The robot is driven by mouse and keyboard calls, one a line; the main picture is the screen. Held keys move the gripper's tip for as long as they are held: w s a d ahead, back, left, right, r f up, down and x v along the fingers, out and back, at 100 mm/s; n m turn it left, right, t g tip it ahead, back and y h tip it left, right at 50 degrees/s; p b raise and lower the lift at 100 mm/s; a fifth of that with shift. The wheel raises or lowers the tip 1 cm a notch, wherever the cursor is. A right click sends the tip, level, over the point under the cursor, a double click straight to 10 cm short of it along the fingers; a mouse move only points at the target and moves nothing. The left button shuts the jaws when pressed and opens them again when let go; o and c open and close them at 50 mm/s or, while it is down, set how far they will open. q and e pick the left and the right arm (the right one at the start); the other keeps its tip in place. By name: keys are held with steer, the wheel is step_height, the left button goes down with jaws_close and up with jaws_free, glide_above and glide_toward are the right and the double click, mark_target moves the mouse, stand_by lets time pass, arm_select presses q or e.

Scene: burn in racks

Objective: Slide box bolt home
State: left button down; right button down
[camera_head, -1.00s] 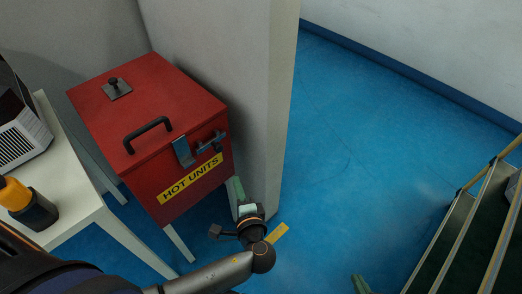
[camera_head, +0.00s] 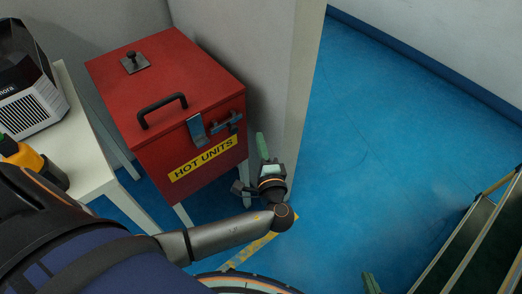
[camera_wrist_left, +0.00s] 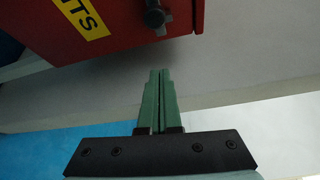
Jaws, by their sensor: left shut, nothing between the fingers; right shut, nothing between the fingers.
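The red box (camera_head: 165,95) labelled HOT UNITS stands on legs at left of centre in the head view. Its lid is down. The dark bolt (camera_head: 227,123) sits on its front face near the right edge, beside a bluish metal hasp strap (camera_head: 196,130). In the left wrist view the bolt's knob end (camera_wrist_left: 154,17) shows at the top. My left gripper (camera_head: 262,146) has green fingers shut and empty, to the right of and below the bolt, apart from it. The fingertips also show in the wrist view (camera_wrist_left: 159,73). My right gripper (camera_head: 370,283) is shut at the bottom edge, mostly out of frame.
A pale wall end (camera_head: 300,90) stands close behind and right of the box. A white table (camera_head: 85,150) at left holds a white device (camera_head: 30,85) and a yellow-black tool (camera_head: 35,160). Shelving (camera_head: 470,240) is at far right. Blue floor (camera_head: 390,130) between is clear.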

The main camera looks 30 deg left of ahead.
arm_select(q)
steer(key=shift+w+a+r+p, duration=0.1)
steer(key=shift+a+p, duration=0.05)
steer(key=shift+a, duration=1.15)
steer(key=shift+w+a+r+p, duration=0.1)
steer(key=shift+a+p, duration=0.05)
steer(key=shift+a, duration=1.15)
arm_select(e)
steer(key=shift+s+a+r, duration=0.1)
steer(key=shift+a+r, duration=0.05)
steer(key=shift+r, duration=0.05)
